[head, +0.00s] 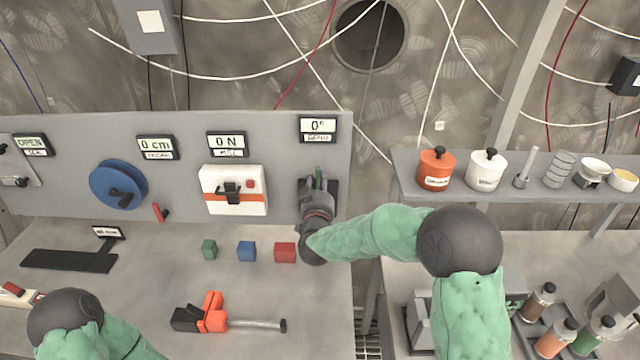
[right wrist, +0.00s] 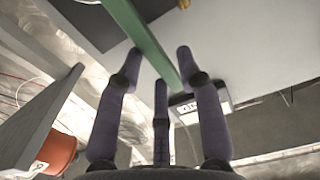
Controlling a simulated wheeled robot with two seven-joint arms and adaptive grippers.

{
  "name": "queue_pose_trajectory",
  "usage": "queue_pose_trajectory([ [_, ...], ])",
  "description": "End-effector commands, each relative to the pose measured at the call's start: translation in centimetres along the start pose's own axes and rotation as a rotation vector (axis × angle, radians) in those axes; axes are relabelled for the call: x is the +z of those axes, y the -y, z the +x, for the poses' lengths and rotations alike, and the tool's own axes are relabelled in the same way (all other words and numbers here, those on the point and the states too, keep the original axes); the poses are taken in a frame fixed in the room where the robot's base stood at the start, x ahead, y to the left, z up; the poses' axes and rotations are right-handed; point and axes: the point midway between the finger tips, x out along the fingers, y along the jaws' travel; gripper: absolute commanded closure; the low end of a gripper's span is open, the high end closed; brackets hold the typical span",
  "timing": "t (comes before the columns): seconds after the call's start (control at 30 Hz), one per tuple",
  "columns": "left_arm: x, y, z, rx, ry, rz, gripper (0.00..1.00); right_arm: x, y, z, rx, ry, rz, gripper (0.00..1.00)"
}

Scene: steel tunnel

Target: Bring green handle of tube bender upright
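The green handle (head: 318,178) of the tube bender shows only as a small strip on the upright panel, mostly hidden by my right gripper. In the right wrist view the handle (right wrist: 147,40) is a long green bar running between my gripper's fingers. My right gripper (right wrist: 159,58) is open around the bar, with visible gaps on both sides. In the head view the right gripper (head: 319,184) is close to the panel, below the bender display (head: 318,126), which reads 0°. A dark plate lies behind the handle. My left gripper is out of view; only its arm shows at lower left.
Green (head: 209,249), blue (head: 246,251) and red (head: 285,252) cubes lie on the table left of my right gripper. An orange-black tool (head: 212,313) lies nearer. A blue wheel (head: 118,185) and white box (head: 234,189) are on the panel. A shelf (head: 450,190) with pots stands right.

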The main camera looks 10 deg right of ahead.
Motion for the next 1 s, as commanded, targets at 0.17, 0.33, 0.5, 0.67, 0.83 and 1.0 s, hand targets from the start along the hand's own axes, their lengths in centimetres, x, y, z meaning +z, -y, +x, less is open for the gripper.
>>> queue_pose_trajectory([
  [0.17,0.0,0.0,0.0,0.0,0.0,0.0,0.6,0.0,0.0,0.0,0.0,0.0,0.002,0.51],
  [0.33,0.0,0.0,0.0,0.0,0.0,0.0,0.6,0.0,0.0,-0.1,0.001,0.0,0.003,0.51],
  [0.5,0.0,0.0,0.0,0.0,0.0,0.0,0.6,-0.1,0.0,-1.4,-0.001,0.0,0.003,0.51],
  [0.67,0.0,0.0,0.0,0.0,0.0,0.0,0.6,-0.1,0.0,-4.4,-0.001,0.0,0.003,0.51],
  [0.83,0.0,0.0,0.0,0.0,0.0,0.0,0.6,-0.1,0.1,-7.8,-0.002,0.0,0.002,0.51],
  [1.0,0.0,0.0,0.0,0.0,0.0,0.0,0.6,-0.1,0.1,-10.4,-0.002,-0.001,0.002,0.51],
])
